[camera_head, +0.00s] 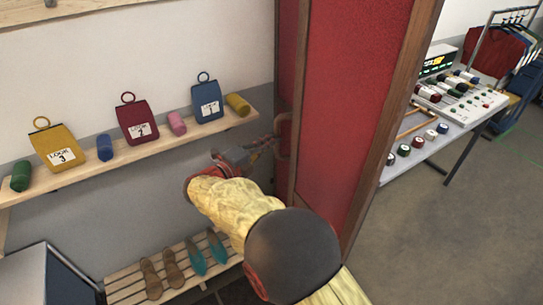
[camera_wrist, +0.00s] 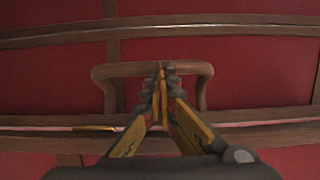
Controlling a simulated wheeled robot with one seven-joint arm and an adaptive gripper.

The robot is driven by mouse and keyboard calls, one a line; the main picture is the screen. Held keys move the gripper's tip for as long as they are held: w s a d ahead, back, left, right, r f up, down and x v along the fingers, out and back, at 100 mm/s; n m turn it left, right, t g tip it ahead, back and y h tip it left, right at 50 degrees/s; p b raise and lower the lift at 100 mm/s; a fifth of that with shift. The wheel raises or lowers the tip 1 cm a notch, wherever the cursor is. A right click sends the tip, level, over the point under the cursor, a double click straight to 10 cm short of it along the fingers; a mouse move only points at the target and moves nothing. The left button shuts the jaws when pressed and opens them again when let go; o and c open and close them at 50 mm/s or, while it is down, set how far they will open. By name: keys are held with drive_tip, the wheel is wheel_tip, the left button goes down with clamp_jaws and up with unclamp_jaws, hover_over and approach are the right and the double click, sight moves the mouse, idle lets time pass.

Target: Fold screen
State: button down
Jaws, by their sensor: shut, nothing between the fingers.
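The folding screen has red panels (camera_head: 360,90) in dark brown wooden frames and stands upright at the centre. Its panels stand at an angle to one another. A brown loop handle (camera_head: 283,138) sits on its left part; the handle also shows in the wrist view (camera_wrist: 120,70), spanning both sides of my fingers. My gripper (camera_head: 268,143) is shut and empty, with its tips at the handle. In the wrist view my gripper (camera_wrist: 160,72) has its tips together over the middle of the handle's bar. I cannot tell whether they touch it.
A wall shelf (camera_head: 120,149) with several tagged bags and rolls is at left. A slatted rack (camera_head: 130,292) with shoes stands below it. A table (camera_head: 430,147) with a control panel (camera_head: 463,102) stands right of the screen. The floor (camera_head: 450,240) at right is clear.

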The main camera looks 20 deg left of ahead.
drive_tip(key=shift+w+a, duration=0.2)
drive_tip(key=shift+w, duration=0.5)
drive_tip(key=shift+w+a, duration=0.2)
drive_tip(key=shift+w, duration=0.55)
drive_tip(key=shift+w+a, duration=0.2)
drive_tip(key=shift+w, duration=0.5)
